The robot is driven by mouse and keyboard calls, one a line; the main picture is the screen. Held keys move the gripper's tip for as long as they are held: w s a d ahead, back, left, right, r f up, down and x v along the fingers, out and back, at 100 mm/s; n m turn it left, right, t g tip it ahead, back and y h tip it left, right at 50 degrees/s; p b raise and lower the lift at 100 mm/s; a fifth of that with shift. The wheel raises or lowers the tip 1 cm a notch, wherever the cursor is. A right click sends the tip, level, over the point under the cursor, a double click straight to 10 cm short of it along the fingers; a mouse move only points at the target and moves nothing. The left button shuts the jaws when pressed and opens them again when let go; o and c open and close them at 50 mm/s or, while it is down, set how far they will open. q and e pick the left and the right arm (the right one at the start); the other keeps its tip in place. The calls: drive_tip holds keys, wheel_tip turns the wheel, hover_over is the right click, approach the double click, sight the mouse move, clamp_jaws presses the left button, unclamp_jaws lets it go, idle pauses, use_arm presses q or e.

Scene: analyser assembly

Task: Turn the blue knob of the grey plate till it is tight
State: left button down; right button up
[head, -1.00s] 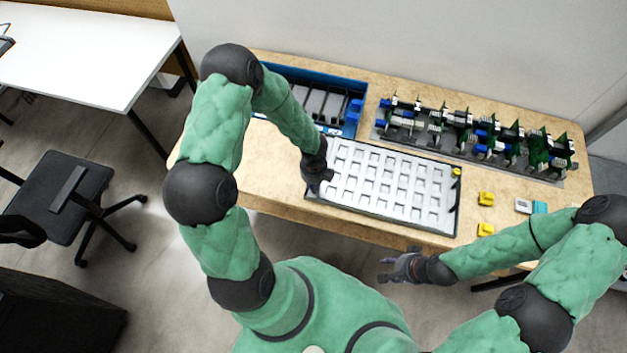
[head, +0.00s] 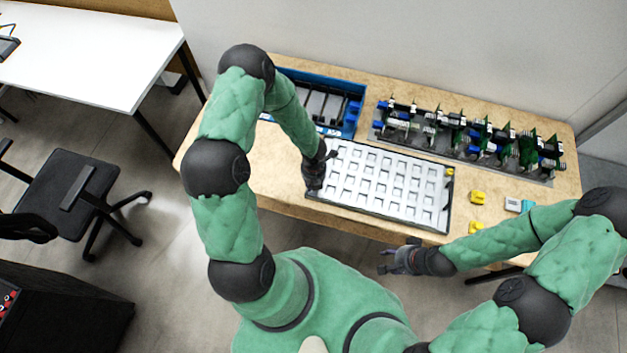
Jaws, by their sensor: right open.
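A long grey plate (head: 545,181) lies at the back right of the wooden table and carries several green boards with blue, white and black parts. Small blue parts show on it, one near its left end (head: 383,104); I cannot tell which of them is the knob. My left gripper (head: 313,187) is over the left edge of the white tray, apart from the grey plate; its fingers are too dark and small to judge. My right gripper (head: 384,262) is open and empty in front of the table's front edge, well away from the plate.
A white tray (head: 398,208) with rows of square pockets lies at the middle front. A blue-edged box (head: 333,131) with grey parts stands behind my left gripper. Yellow pieces (head: 478,197) and a white-and-blue piece (head: 513,205) lie at the right. The table's left end is clear.

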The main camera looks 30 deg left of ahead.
use_arm(q)
drive_tip(key=m+p, duration=0.1)
drive_tip(key=m, duration=0.1)
drive_tip(key=m+p, duration=0.1)
drive_tip(key=m, duration=0.1)
drive_tip(key=shift+r+m, duration=0.2)
drive_tip(key=shift+m, duration=0.1)
drive_tip(key=m+p, duration=0.2)
drive_tip(key=m, duration=0.2)
drive_tip(key=shift+m, duration=0.3)
drive_tip(key=m+p, duration=0.2)
drive_tip(key=m, duration=0.2)
drive_tip(key=shift+m, duration=0.3)
drive_tip(key=shift+m+p, duration=1.5)
drive_tip(key=shift+m, duration=0.4)
drive_tip(key=shift+f, duration=0.1)
drive_tip(key=c, duration=1.1)
unclamp_jaws()
drive_tip(key=shift+o, duration=0.2)
